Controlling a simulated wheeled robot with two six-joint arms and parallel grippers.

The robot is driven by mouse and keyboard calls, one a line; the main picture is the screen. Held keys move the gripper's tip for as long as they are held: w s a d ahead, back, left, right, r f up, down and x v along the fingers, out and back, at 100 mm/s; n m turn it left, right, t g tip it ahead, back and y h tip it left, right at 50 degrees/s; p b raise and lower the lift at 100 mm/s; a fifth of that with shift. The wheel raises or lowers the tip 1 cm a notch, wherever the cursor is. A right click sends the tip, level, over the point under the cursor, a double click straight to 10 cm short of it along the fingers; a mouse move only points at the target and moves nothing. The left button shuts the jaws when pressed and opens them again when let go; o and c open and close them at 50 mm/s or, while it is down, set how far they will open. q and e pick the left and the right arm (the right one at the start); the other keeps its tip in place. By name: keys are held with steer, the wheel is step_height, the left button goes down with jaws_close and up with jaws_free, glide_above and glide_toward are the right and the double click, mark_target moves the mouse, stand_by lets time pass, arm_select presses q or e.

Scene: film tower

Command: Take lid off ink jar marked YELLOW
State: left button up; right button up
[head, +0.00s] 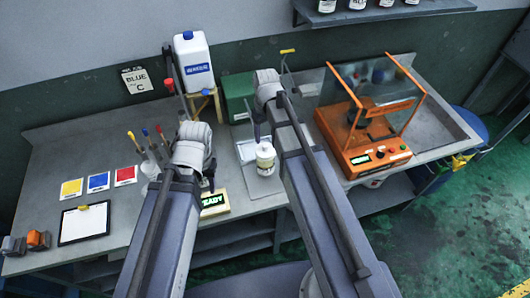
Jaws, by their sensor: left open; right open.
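A small white jar (265,159) with a pale cream top stands on the bench near its front edge, in the middle of the head view. Its label is too small to read, so I cannot tell whether it is marked YELLOW. My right gripper (257,132) is open and points down just behind and above the jar, apart from it as far as I can see. My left gripper (208,183) is open and sits to the left of the jar, near the lit READY display (213,202). The arm links partly hide both grippers.
An orange machine (363,158) with a clear cover stands right of the jar. A white jug (193,62) and green box (238,95) stand behind. Yellow, blue and red cards (98,182) and a clipboard (84,223) lie left. Several jars (357,4) stand on the upper shelf.

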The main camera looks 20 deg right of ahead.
mark_target(265, 145)
steer(key=shift+s+a+f+b, duration=0.1)
steer(key=shift+s+f+b, duration=0.05)
steer(key=shift+f+b, duration=2.5)
steer(key=shift+c, duration=0.2)
jaws_close()
